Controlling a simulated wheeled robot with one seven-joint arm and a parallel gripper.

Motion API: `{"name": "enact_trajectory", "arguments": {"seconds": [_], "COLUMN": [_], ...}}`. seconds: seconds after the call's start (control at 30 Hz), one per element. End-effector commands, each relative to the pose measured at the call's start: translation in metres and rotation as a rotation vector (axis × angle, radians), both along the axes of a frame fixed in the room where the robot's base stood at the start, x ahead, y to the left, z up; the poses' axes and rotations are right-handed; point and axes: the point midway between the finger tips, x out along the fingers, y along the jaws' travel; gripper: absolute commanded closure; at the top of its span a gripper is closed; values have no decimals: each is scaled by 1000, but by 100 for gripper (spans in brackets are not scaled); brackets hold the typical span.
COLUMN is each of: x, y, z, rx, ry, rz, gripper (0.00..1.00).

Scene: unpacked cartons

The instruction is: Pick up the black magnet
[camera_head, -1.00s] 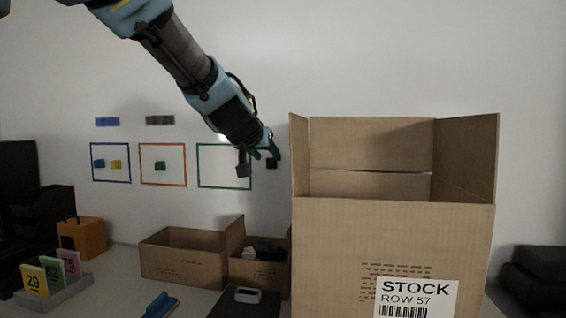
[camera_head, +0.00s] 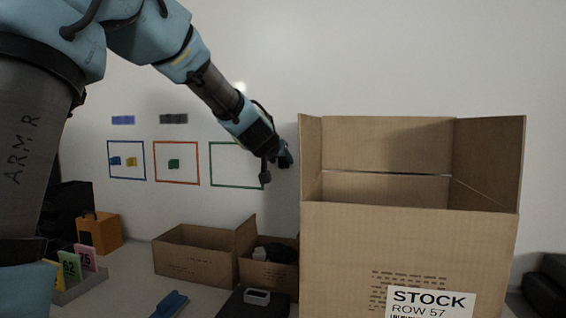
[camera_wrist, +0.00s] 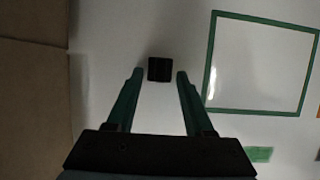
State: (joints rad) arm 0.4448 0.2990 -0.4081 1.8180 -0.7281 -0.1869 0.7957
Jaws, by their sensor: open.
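The black magnet (camera_wrist: 160,69) is a small dark square on the white wall in the wrist view. It sits between and just beyond the tips of my gripper's two green fingers. My gripper (camera_wrist: 159,76) is open, with a finger on each side of the magnet and a small gap to each. In the head view my gripper (camera_head: 284,156) is at the wall, between the green frame and the large carton. The magnet is hidden there behind the gripper.
A large open carton (camera_head: 400,250) stands close to the right of my gripper. A green frame (camera_head: 237,186) is on the wall to its left, then orange (camera_head: 176,184) and blue (camera_head: 127,181) frames with magnets inside. Smaller open boxes (camera_head: 195,262) stand below.

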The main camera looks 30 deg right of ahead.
Motion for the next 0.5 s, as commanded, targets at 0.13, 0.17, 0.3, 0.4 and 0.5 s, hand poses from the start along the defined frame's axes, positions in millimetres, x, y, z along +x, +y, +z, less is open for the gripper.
{"name": "enact_trajectory", "arguments": {"seconds": [0.13, 0.17, 0.3, 0.4, 0.5], "x": [3, 2, 2, 2, 2], "y": [-2, -2, -2, -2, -1], "z": [-2, -2, -2, -2, -2], "rx": [0, 0, 0, 0, 0], "ry": [0, 0, 0, 0, 0], "rz": [1, 1, 1, 1, 1], "gripper": [48, 48, 51, 62, 73]}}
